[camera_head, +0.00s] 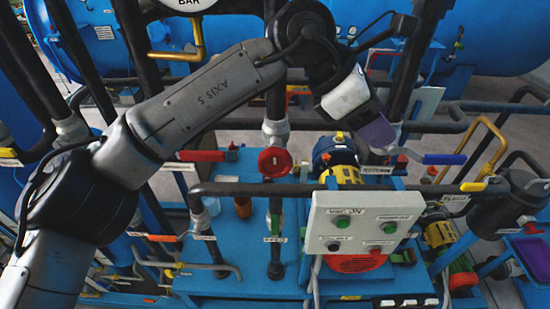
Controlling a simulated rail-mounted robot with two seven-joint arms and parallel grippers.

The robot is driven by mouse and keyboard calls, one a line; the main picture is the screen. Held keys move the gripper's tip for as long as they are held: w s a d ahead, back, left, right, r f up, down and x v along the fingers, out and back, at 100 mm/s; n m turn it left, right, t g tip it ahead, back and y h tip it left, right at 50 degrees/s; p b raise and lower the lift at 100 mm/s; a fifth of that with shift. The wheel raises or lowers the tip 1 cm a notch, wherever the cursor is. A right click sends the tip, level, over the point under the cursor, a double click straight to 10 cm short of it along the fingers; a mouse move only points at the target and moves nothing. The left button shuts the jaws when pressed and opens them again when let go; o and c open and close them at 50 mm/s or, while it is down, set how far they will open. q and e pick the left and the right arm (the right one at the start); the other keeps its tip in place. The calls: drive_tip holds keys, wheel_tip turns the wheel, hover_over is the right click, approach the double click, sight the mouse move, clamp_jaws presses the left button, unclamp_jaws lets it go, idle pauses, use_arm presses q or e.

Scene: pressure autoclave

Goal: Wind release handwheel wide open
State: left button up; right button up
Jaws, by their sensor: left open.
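A red handwheel (275,162) sits on a vertical pipe near the middle of the head view. Its label is too small to read, so I cannot tell for certain that it is the release handwheel. My left arm reaches in from the left and passes above the handwheel. My left gripper (380,135) is up and to the right of the wheel, apart from it, over the blue and yellow pump. It is open; its fingers are seen at a steep angle and I make out nothing between them. My right gripper is not in view.
A white control panel (362,222) with several buttons stands in front of the pump (338,157). A dark horizontal pipe (255,188) runs below the handwheel. Red (201,156) and blue (444,159) lever handles flank it. Large blue tanks (490,35) and vertical pipes stand behind.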

use_arm(q)
drive_tip(key=w+a+t+y, duration=0.1)
drive_tip(key=w+a+y, duration=0.3)
drive_tip(key=a+y, duration=0.15)
drive_tip(key=n+y, duration=0.1)
drive_tip(key=y, duration=0.3)
hover_over(275, 150)
drive_tip(key=shift+t, duration=0.3)
wheel_tip(275, 150, down, 13)
drive_tip(key=shift+r+p, duration=0.1)
drive_tip(key=shift+p, duration=0.55)
drive_tip(key=shift+h, duration=0.25)
drive_tip(key=c, duration=0.9)
